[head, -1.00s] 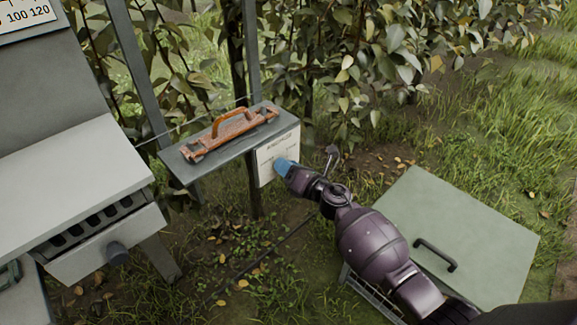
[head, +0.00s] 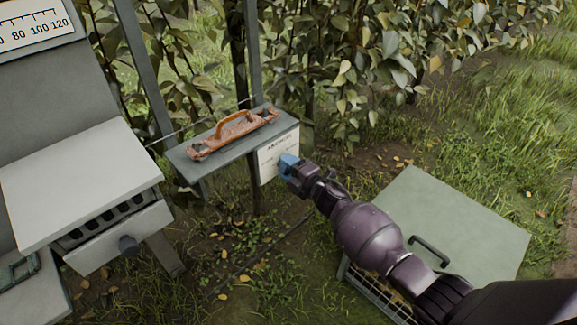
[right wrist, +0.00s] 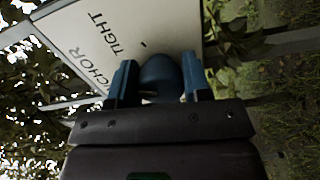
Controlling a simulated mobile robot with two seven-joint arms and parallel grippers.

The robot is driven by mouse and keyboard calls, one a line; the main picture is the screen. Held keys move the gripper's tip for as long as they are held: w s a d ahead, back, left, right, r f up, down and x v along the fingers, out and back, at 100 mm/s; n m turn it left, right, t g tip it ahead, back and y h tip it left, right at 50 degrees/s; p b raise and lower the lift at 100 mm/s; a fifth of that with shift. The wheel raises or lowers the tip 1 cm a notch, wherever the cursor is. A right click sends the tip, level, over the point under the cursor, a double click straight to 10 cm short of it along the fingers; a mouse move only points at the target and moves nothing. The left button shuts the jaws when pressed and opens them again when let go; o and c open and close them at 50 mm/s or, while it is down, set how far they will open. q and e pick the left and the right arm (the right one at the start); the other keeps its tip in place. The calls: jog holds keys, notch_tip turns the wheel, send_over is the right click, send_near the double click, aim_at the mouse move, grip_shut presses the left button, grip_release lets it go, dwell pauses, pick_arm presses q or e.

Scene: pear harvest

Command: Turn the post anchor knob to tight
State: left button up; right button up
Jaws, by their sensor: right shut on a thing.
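The post anchor knob (right wrist: 161,78) shows in the right wrist view as a dark rounded knob on a white panel (right wrist: 150,28). The word TIGHT and part of ANCHOR are readable on that panel. The panel also shows in the head view (head: 268,165), below the right end of a small grey shelf. My right gripper (right wrist: 157,85) has its blue fingers on both sides of the knob, shut on it. In the head view my right gripper (head: 288,165) reaches the panel and hides the knob; the knob's pointer cannot be read. My left gripper is not in view.
An orange-brown tool with a handle (head: 232,132) lies on the grey shelf (head: 193,165). A grey cabinet with a part-open drawer (head: 120,240) stands left. A green lidded box (head: 465,225) sits on the right. Leafy branches and thin posts stand behind.

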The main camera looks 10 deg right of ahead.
jog(key=m+p, duration=0.1)
jog(key=m, duration=0.3)
jog(key=shift+m, duration=0.3)
jog(key=m, duration=0.3)
jog(key=shift+f, duration=0.15)
jog(key=shift+a+m+p, duration=0.1)
jog(key=shift+m+p, duration=0.2)
jog(key=shift+m, duration=0.3)
jog(key=o, duration=0.9)
jog(key=shift+s, duration=0.1)
